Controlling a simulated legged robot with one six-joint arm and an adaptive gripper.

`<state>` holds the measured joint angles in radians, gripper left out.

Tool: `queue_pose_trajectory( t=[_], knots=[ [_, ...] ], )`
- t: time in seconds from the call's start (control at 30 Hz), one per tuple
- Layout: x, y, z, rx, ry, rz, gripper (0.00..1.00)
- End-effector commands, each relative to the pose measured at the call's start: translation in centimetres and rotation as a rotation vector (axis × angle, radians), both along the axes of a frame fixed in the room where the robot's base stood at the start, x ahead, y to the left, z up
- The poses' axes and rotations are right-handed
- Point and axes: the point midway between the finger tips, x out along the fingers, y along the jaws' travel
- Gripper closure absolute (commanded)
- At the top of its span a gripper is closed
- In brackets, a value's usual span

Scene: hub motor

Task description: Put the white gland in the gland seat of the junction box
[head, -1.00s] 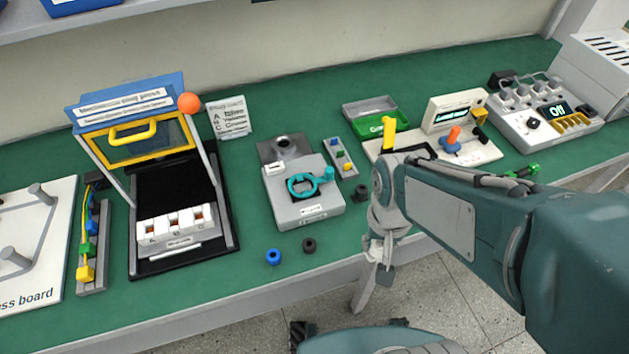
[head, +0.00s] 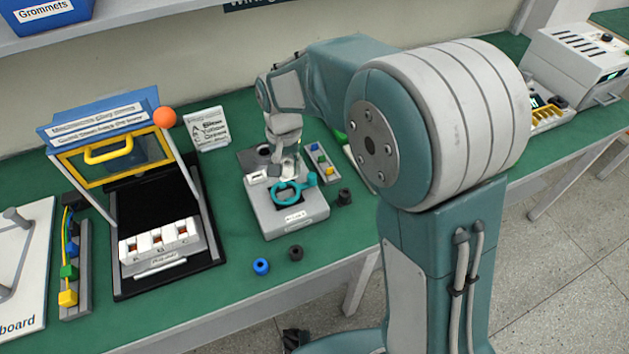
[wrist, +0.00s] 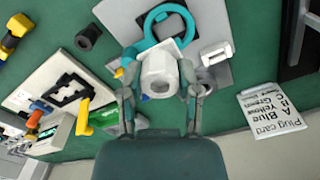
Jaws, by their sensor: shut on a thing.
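The white gland (wrist: 158,72), a short thick white cylinder with an opening in its end, is between the two fingers of my gripper (wrist: 160,80) in the wrist view. The gripper is shut on it. The grey junction box (head: 290,222) stands on the green bench, with a teal ring (head: 285,194) on its top. In the head view my gripper (head: 286,170) points down over the back part of the box. In the wrist view the gland covers part of the box (wrist: 213,75), and the teal ring (wrist: 150,20) shows beyond it. I cannot make out the gland seat.
A black gland (head: 345,196) stands right of the box. A blue one (head: 261,266) and a dark one (head: 296,253) lie in front. A strip of coloured pieces (head: 321,160) is close at right. A yellow-handled frame (head: 108,150) stands left. A card (head: 208,130) stands behind.

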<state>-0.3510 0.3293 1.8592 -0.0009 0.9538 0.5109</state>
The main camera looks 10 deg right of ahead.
Motion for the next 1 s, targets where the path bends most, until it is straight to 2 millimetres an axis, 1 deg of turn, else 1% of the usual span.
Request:
queue_pose_trajectory(
  t=[0.03, 0.1, 0.27, 0.6, 0.7, 0.83, 1.0],
  knots=[
    [0.5, 0.6, -0.3, 0.0, 0.001, 0.002, 0.96],
    [1.0, 1.0, -0.3, 0.001, -0.001, 0.002, 0.96],
    [1.2, 1.2, -1.0, 0.0, 0.001, 0.0, 0.96],
    [1.2, 1.2, -4.8, -0.001, 0.002, 0.0, 0.96],
    [1.2, 1.2, -5.6, 0.0, 0.0, 0.0, 0.96],
    [1.2, 1.2, -6.1, 0.001, -0.001, 0.0, 0.96],
    [1.2, 1.2, -6.2, 0.001, -0.002, 0.0, 0.96]
  ],
)
